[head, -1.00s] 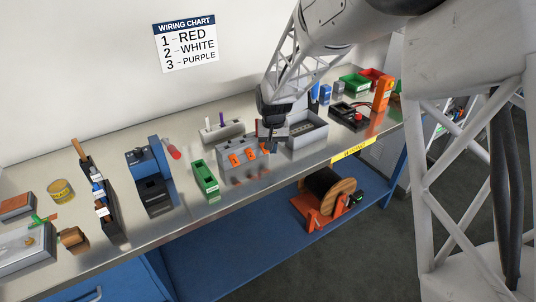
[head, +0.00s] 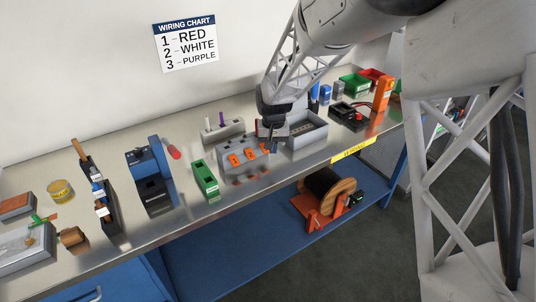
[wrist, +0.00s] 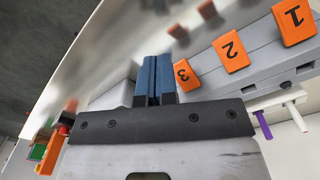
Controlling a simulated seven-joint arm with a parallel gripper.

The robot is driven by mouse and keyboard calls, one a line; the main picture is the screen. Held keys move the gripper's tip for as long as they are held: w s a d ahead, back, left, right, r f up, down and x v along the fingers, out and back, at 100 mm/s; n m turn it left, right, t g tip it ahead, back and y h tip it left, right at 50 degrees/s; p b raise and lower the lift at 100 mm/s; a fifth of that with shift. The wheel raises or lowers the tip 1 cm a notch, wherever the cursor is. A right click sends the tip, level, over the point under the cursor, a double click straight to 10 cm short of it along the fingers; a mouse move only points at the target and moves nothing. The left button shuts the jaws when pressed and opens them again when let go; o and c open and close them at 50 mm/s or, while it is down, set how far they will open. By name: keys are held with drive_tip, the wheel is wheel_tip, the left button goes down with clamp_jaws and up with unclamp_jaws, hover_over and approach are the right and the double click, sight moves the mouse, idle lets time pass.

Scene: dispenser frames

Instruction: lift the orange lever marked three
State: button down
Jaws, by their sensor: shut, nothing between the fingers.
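A grey block (head: 231,155) on the bench carries three orange levers in a row. In the wrist view they are marked 1 (wrist: 294,22), 2 (wrist: 231,52) and 3 (wrist: 187,76). Lever three is the one nearest my gripper, at the right end of the row in the head view (head: 265,149). My gripper (wrist: 155,68) is shut and empty, its blue fingers together just left of lever three in the wrist view. In the head view my gripper (head: 272,146) is low at the block's right end. Whether a finger touches the lever is unclear.
A grey strip (head: 222,133) with a white and a purple peg stands behind the block. A grey open tray (head: 310,140) is close on the right. A green holder (head: 205,179) stands left. The wall chart (head: 186,41) reads 1 red, 2 white, 3 purple.

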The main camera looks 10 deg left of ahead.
drive_tip(key=shift+f, duration=1.15)
drive_tip(key=shift+f, duration=0.75)
drive_tip(key=shift+f, duration=0.35)
drive_tip(key=shift+w+a, duration=0.3)
idle(0.8)
drive_tip(key=shift+w+a+r, duration=0.15)
drive_tip(key=shift+w+r, duration=0.05)
drive_tip(key=shift+r, duration=0.45)
idle(1.3)
drive_tip(key=shift+r, duration=0.55)
idle(0.7)
drive_tip(key=shift+s+r, duration=0.2)
idle(0.8)
drive_tip(key=shift+d, duration=0.2)
